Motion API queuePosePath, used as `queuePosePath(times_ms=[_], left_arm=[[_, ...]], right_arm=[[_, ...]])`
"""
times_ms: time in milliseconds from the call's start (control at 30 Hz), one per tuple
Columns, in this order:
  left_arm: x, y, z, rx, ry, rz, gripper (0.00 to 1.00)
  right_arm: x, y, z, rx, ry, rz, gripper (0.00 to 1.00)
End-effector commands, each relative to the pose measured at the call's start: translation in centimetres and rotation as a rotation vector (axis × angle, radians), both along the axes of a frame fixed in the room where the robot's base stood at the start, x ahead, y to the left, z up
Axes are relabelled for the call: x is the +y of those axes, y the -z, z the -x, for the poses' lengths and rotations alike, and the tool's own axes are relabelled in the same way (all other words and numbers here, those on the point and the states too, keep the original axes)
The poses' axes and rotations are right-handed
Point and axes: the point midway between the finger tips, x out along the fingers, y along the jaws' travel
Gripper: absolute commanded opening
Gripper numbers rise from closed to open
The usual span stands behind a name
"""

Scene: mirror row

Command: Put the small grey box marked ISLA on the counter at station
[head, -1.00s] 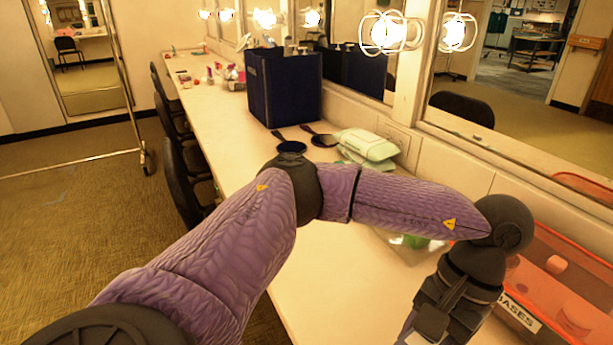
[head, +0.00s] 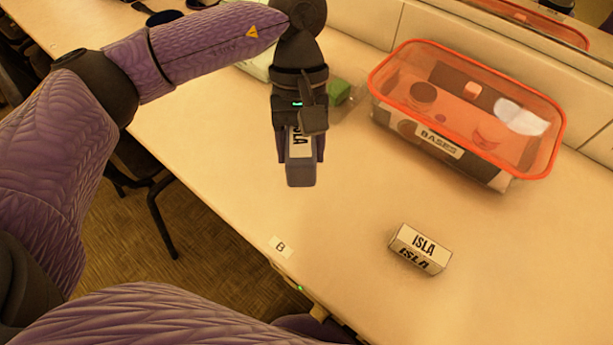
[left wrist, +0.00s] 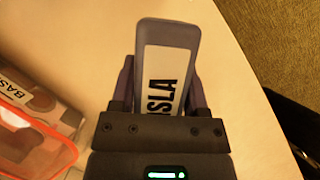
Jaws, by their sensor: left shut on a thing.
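My left gripper (head: 301,157) is shut on a small grey box (head: 301,175) with a white ISLA label. The gripper points down and appears to hold the box above the counter (head: 350,190). In the left wrist view the grey box (left wrist: 168,35) sticks out beyond the jaws, its label partly covered by the gripper. A second box (head: 420,249), white and marked ISLA, lies on the counter to the right, apart from the gripper. A small card marked B (head: 281,247) is at the counter's front edge. My right gripper is not in view.
A clear tub with an orange rim (head: 374,88), labelled BASES, stands at the back right, against the wall. A green item (head: 339,92) lies behind the gripper. A dark chair (head: 150,190) stands below the front edge.

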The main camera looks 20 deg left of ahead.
Motion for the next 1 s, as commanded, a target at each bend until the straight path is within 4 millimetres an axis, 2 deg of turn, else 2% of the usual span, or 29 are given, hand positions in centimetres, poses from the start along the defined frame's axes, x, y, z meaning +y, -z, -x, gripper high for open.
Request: queuePosePath(times_ms=[200, 400, 467, 600, 767, 900, 1000], left_arm=[[-1.4, -0.3, -1.1, 0.005, -0.437, 0.004, 0.0], [-1.2, 0.2, -1.9, 0.002, -0.806, 0.0, 0.0], [-1.1, 1.4, -2.0, 0.003, -0.849, -0.001, 0.0], [-1.0, 5.2, -2.0, 0.005, -0.864, -0.004, 0.0], [-1.1, 7.4, -2.1, 0.001, -0.861, -0.001, 0.0], [-1.0, 10.1, -2.1, 0.002, -0.861, -0.003, 0.0], [-1.0, 10.4, -2.1, -0.002, -0.859, -0.002, 0.0]], right_arm=[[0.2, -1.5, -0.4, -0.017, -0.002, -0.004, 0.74], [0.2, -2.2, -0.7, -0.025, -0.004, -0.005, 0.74], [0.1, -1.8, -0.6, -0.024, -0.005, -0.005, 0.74], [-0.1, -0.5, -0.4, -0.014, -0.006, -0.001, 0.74], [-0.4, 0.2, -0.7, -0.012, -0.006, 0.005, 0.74], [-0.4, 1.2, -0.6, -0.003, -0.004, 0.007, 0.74], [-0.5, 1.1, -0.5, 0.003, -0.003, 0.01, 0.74]])
